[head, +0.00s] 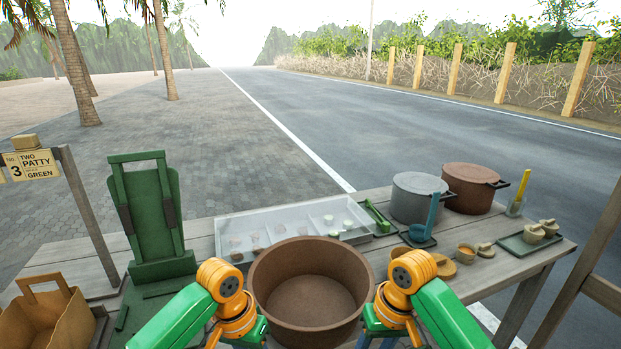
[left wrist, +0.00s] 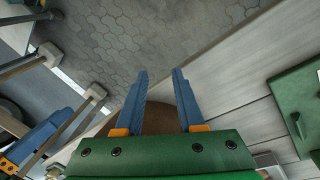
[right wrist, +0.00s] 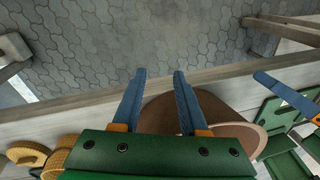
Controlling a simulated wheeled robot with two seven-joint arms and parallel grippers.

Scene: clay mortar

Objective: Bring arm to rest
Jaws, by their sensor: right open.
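In the head view my left arm comes in from the lower left and my right arm from the lower right, with a wide brown clay bowl (head: 308,292) between them at the table's front. The bowl looks empty. In the left wrist view my left gripper (left wrist: 160,72) has its blue fingers apart with nothing between them, and part of the brown bowl (left wrist: 157,118) shows behind them. In the right wrist view my right gripper (right wrist: 159,72) is also open and empty, with the bowl (right wrist: 238,133) behind and beside it. In the head view the fingertips are mostly hidden.
The wooden table (head: 520,262) holds a clear divided tray (head: 232,222), a grey pot (head: 416,198), a brown pot (head: 471,187), and small bowls on a green tray (head: 512,243). A green stand (head: 148,225) and paper bag (head: 38,315) are at left. Above the table is free.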

